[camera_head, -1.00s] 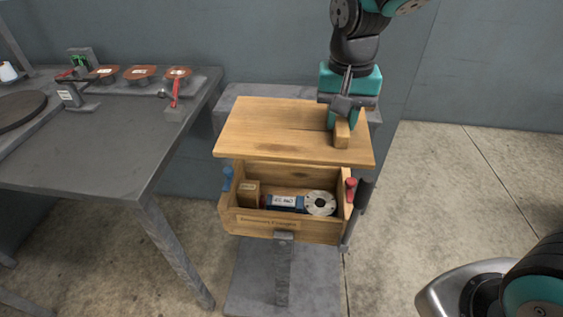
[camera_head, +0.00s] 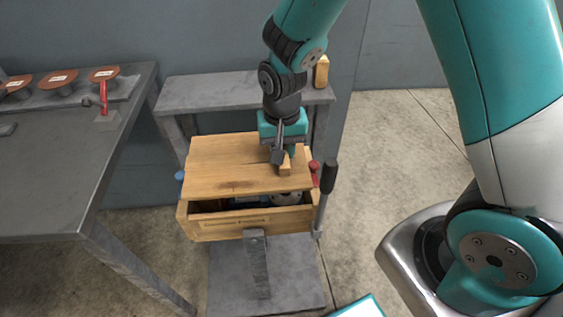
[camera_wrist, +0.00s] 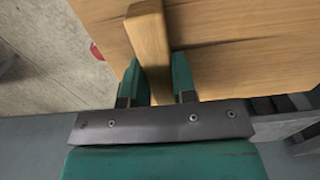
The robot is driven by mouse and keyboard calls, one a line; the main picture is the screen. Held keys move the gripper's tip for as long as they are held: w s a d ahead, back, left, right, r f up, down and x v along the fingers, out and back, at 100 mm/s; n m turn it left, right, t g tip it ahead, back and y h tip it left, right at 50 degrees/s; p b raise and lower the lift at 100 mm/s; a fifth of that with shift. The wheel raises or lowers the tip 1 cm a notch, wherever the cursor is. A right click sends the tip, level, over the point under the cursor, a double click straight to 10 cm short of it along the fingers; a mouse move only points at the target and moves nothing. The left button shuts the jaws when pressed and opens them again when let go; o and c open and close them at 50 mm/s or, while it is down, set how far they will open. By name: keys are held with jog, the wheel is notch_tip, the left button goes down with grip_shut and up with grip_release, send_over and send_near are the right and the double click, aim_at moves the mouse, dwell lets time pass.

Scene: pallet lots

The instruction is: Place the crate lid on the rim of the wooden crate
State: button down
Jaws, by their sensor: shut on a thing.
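The crate lid (camera_head: 232,165) is a flat wooden board with a small wooden block handle near its right side. In the head view it lies over the back and middle of the wooden crate (camera_head: 222,231), and a dark gap shows along the crate's front. I cannot tell whether it touches the rim. My gripper (camera_head: 284,158) is shut on the lid's handle. In the wrist view the handle (camera_wrist: 150,50) stands between the two green fingers (camera_wrist: 158,82), with the lid's surface (camera_wrist: 240,50) beyond. The items inside the crate are mostly hidden.
A blue clamp knob (camera_head: 180,176) and a red one (camera_head: 314,167) stand at the crate's sides. A dark-handled lever (camera_head: 328,180) is right of it. A grey shelf (camera_head: 200,93) with a wooden block (camera_head: 321,72) is behind. A grey workbench (camera_head: 60,160) stands left.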

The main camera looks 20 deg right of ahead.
jog(key=shift+f, duration=2.1)
jog(key=shift+f+b, duration=0.5)
jog(key=shift+f, duration=0.1)
jog(key=c, duration=0.9)
grip_release()
notch_tip(320, 180, up, 13)
jog(key=shift+r+p, duration=0.1)
jog(key=shift+p, duration=0.7)
jog(key=s+a+r+n+y, duration=0.1)
jog(key=s+r+n, duration=0.2)
jog(key=s, duration=0.3)
jog(key=s+a+r+n+y, duration=0.1)
jog(key=s+a+r+n, duration=0.1)
jog(key=s+r+n, duration=0.2)
jog(key=s+a+r+n+y, duration=0.1)
jog(key=s+r+n+y, duration=0.1)
jog(key=s+r, duration=0.3)
jog(key=shift+s+a+r+n, duration=0.2)
jog(key=shift+s+n, duration=0.25)
jog(key=shift+s, duration=0.45)
jog(key=shift+s+a+r+n, duration=0.15)
jog(key=shift+s+n, duration=0.3)
jog(key=shift+s, duration=0.45)
